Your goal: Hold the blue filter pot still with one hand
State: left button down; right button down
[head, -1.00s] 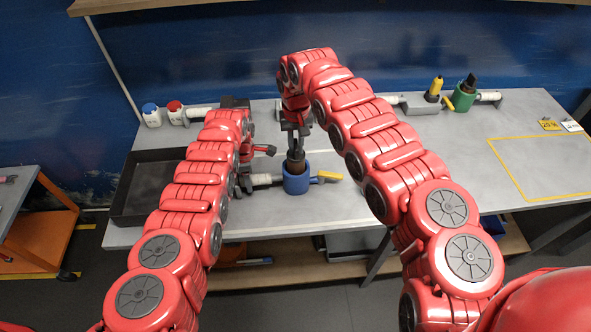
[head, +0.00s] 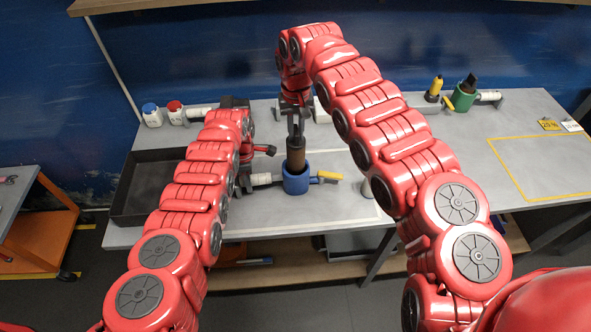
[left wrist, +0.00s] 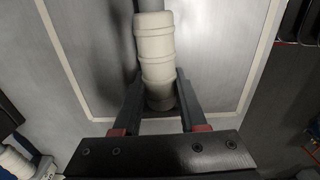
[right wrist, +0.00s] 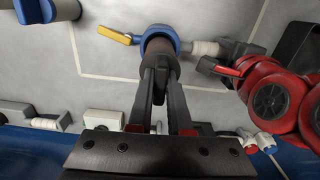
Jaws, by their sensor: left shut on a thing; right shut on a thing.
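The blue filter pot (head: 296,184) stands upright on the bench, with a yellow-handled valve (head: 329,176) on its right. Its blue rim shows in the right wrist view (right wrist: 158,32). A pipe with a white collar (head: 262,180) runs out from its left side. My left gripper (left wrist: 160,92) is shut on this pipe, whose white collar (left wrist: 155,45) shows between the fingers; the pot is not in that view. My right gripper (head: 296,128) is above the pot, shut on the top of a brown cartridge (head: 296,159). The cartridge's lower end is at the pot's mouth, hidden by the rim.
A black tray (head: 127,204) lies left of my left arm. White bottles with blue (head: 151,114) and red (head: 174,112) caps stand at the back left. A green pot (head: 464,97) stands at the back right. A yellow-outlined area (head: 545,165) on the right is clear.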

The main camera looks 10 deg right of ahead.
pick_arm(q)
jog(key=shift+c, duration=1.9)
grip_release()
jog(key=shift+w+r, duration=0.1)
jog(key=shift+w+r, duration=0.1)
jog(key=shift+r, duration=0.6)
notch_tip(320, 180, up, 10)
jog(key=shift+r, duration=0.2)
